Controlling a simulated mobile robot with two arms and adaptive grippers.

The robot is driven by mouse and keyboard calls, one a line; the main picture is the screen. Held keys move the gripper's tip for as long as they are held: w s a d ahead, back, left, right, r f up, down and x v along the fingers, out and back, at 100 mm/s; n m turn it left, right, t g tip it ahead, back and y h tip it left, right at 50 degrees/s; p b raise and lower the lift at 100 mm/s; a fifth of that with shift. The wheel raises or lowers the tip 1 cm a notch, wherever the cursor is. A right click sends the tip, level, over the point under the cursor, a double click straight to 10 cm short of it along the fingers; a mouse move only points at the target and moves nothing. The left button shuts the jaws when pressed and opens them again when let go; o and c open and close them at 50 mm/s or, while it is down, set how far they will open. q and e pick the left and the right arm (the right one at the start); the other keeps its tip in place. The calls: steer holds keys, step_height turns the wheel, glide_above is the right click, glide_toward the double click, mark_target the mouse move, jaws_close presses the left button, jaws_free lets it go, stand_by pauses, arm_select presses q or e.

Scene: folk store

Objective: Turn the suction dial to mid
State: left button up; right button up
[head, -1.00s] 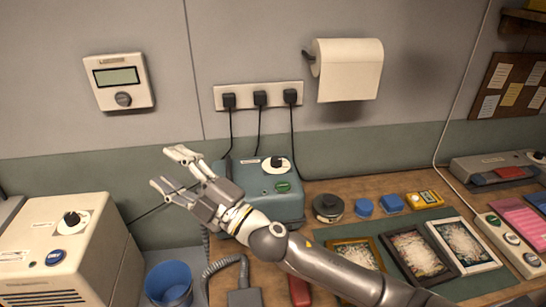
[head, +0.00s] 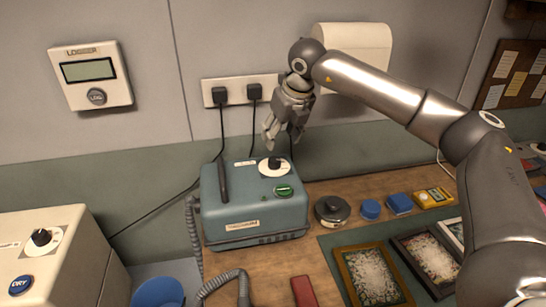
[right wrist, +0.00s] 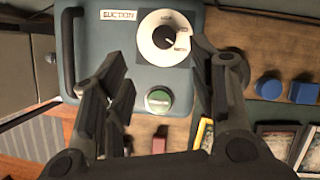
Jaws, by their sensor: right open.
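The suction dial (head: 275,166) is a white disc with a black knob on top of a teal box (head: 225,208). In the right wrist view the dial (right wrist: 152,27) sits beside a SUCTION label (right wrist: 119,15), with small markings around its rim that are too small to read surely. My right gripper (head: 283,138) points down above the dial, open and empty, apart from it. In the right wrist view its fingers (right wrist: 160,75) are spread wide, with the dial ahead between them. My left gripper is not in view.
A green button (head: 284,190) is close to the dial, and a dark handle (head: 223,181) stands at the box's left. Plugs and cables (head: 254,92) are on the wall behind. A round dark tin (head: 332,210), blue pots (head: 399,203) and frames (head: 372,275) lie to the right.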

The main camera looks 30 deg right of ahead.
mark_target(275, 159)
steer(key=x, duration=0.3)
steer(key=p+x, duration=0.1)
steer(key=x, duration=0.3)
steer(key=p+x, duration=0.1)
steer(key=x, duration=0.2)
steer(key=shift+w+d+f, duration=0.1)
steer(key=shift+d+f, duration=0.15)
steer(key=shift+d, duration=0.05)
steer(key=shift+c, duration=0.3)
steer(key=c, duration=0.9)
